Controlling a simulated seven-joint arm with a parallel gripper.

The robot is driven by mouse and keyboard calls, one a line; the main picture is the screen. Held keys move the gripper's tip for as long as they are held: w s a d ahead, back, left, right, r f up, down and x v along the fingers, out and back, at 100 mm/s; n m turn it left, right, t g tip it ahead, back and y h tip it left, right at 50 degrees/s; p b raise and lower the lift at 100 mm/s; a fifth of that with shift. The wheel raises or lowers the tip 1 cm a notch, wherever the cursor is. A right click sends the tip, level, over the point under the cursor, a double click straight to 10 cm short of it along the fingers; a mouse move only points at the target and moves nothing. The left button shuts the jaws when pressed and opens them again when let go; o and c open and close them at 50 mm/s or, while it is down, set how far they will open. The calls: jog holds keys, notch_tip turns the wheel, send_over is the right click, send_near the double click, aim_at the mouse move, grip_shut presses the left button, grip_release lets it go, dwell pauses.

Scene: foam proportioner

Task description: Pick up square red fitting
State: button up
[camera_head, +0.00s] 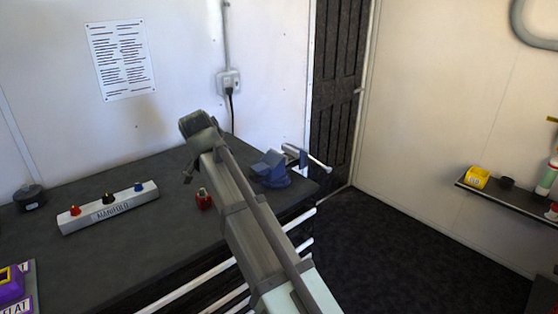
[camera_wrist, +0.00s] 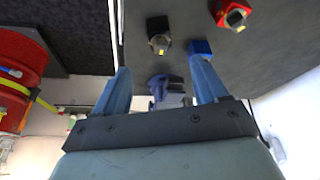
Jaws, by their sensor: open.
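The square red fitting (camera_head: 203,199) sits on the dark workbench (camera_head: 120,255), just left of my arm in the head view. In the wrist view, a red fitting with a metal end (camera_wrist: 230,14) shows at the top edge, partly cut off. My gripper (camera_wrist: 162,62) is open, with nothing between its two blue fingers. The red fitting lies up and to the right, beyond the right finger and apart from it. The fingers cannot be made out in the head view.
A black fitting (camera_wrist: 158,35) and a blue one (camera_wrist: 200,47), close to the right fingertip, show in the wrist view. A blue vise (camera_head: 270,170) stands right of my arm. A white manifold (camera_head: 108,208) with red, black and blue knobs lies left.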

notch_tip(320, 180, up, 2)
jog(key=n+g+y, duration=0.2)
jog(key=n+g, duration=0.2)
jog(key=n, duration=0.9)
send_over(203, 194)
jog(key=f, duration=1.3)
jog(key=shift+w+a+f, duration=0.25)
jog(key=shift+w+f, duration=0.15)
jog(key=shift+c, duration=0.3)
